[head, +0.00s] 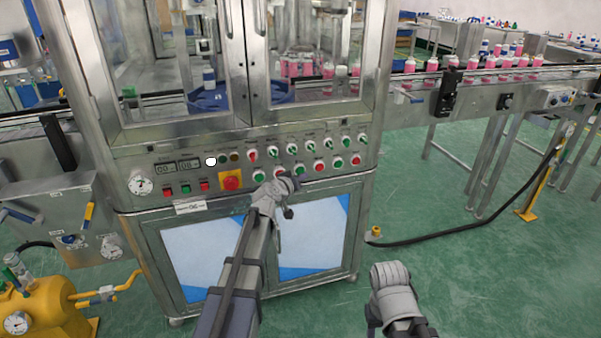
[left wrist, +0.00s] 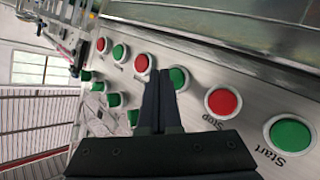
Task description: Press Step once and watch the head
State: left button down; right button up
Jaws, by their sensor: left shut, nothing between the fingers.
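My left gripper (head: 291,184) is at the button panel (head: 150,160) on the machine's front. The left wrist view shows its two dark fingers (left wrist: 160,76) shut together and empty. Their tips appear in front of the panel, between a green button (left wrist: 179,77) and a red button (left wrist: 141,63); I cannot tell whether they touch it. The labels Stop, by a red button (left wrist: 222,102), and Start, by a green button (left wrist: 290,134), are legible. I cannot read which button is Step. The crimping head behind the glass is not clear.
A red emergency knob on a yellow plate (head: 231,180) sits left of the gripper. Green and red switches (head: 299,170) fill the panel in rows. A conveyor with pink bottles (head: 490,72) runs right. A yellow tank (head: 45,310) stands at lower left.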

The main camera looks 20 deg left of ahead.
dwell(0.7)
pick_arm(q)
jog(key=shift+w+a, duration=0.25)
jog(key=shift+w, duration=0.1)
jog(key=shift+w+a, duration=0.25)
jog(key=shift+w, duration=0.05)
dwell(0.9)
jog(key=shift+s+d, duration=0.45)
jog(key=shift+s, duration=0.2)
jog(key=s+d, duration=0.2)
jog(key=s, duration=0.2)
jog(key=shift+s+d, duration=0.1)
jog(key=shift+d, duration=0.3)
